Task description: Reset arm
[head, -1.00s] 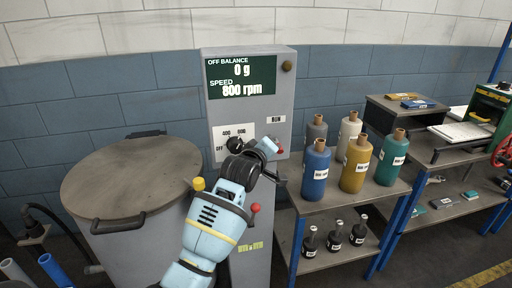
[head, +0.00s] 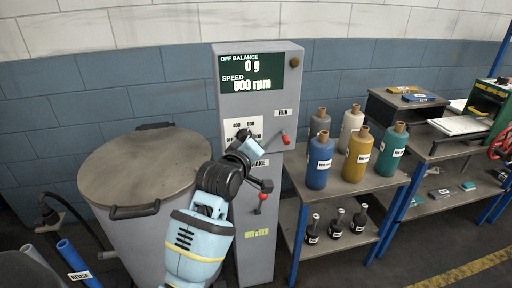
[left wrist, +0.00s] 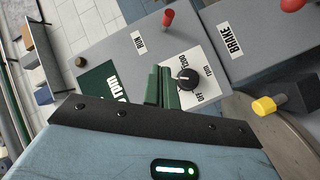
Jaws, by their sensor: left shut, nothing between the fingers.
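The grey control cabinet (head: 258,215) stands in the middle of the head view, with a dark display (head: 251,73) showing 0 g off balance and a speed in rpm. My left gripper (head: 250,145) is in front of its panel. In the left wrist view my left gripper (left wrist: 162,88) has its green fingers shut together and empty, beside the black speed dial (left wrist: 187,78). Whether they touch the dial is unclear. The red RUN lever (left wrist: 167,17) and a yellow knob (left wrist: 264,105) also show. My right gripper is out of view.
A large lidded drum (head: 145,170) stands left of the cabinet. To the right, a shelf unit (head: 335,190) holds several coloured bottles, with small dark bottles below. A bench (head: 460,150) stands farther right. The floor at the lower right is clear.

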